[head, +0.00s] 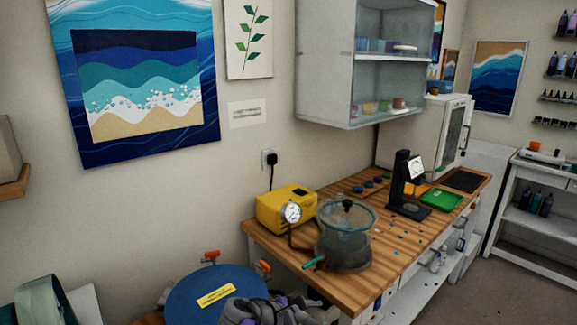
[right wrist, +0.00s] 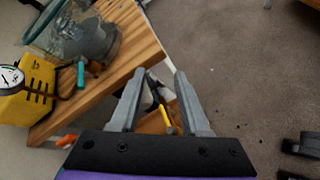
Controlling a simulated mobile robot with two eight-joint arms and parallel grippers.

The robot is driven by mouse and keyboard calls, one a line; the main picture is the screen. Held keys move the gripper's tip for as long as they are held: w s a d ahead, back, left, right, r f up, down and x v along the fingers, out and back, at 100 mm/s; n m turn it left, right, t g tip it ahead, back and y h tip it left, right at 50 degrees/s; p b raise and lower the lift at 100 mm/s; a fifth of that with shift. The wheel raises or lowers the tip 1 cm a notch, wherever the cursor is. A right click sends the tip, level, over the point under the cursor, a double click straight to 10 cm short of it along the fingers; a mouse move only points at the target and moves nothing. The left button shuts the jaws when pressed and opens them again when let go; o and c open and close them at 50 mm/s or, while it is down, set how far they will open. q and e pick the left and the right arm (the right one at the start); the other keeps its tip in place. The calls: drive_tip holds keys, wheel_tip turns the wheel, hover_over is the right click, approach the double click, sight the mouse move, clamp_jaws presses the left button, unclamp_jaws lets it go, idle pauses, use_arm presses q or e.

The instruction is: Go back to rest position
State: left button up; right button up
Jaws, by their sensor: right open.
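My right gripper (right wrist: 160,85) is in the right wrist view, with its two grey fingers apart and nothing between them. It is near the corner of the wooden bench (right wrist: 125,75), and the floor shows beyond the fingertips. In the head view, a grey and purple part of my arm (head: 262,308) shows at the bottom edge, in front of the blue round lid; its fingers cannot be made out there. My left gripper is not in view.
The wooden bench (head: 388,258) holds a yellow pump (head: 286,205) with a gauge, a glass-lidded chamber (head: 345,245), a black stand (head: 405,185) and a green tray (head: 441,199). A blue round lid (head: 195,290) is at lower left. Floor (head: 500,285) at right is clear.

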drive_tip(key=s+d+m+g+y+p, duration=0.1)
drive_tip(key=s+d+m+g+y, duration=0.1)
drive_tip(key=s+d+m, duration=0.35)
drive_tip(key=s+d+f+m+y+p, duration=0.2)
drive_tip(key=s+m, duration=0.4)
drive_tip(key=s, duration=0.4)
drive_tip(key=s+d+f+m+y+p, duration=0.1)
drive_tip(key=s+d+m+y, duration=0.3)
drive_tip(key=s, duration=0.6)
drive_tip(key=shift+s+f+m+t+y+p, duration=0.35)
drive_tip(key=shift+f+m+y, duration=0.5)
drive_tip(key=shift+m, duration=0.3)
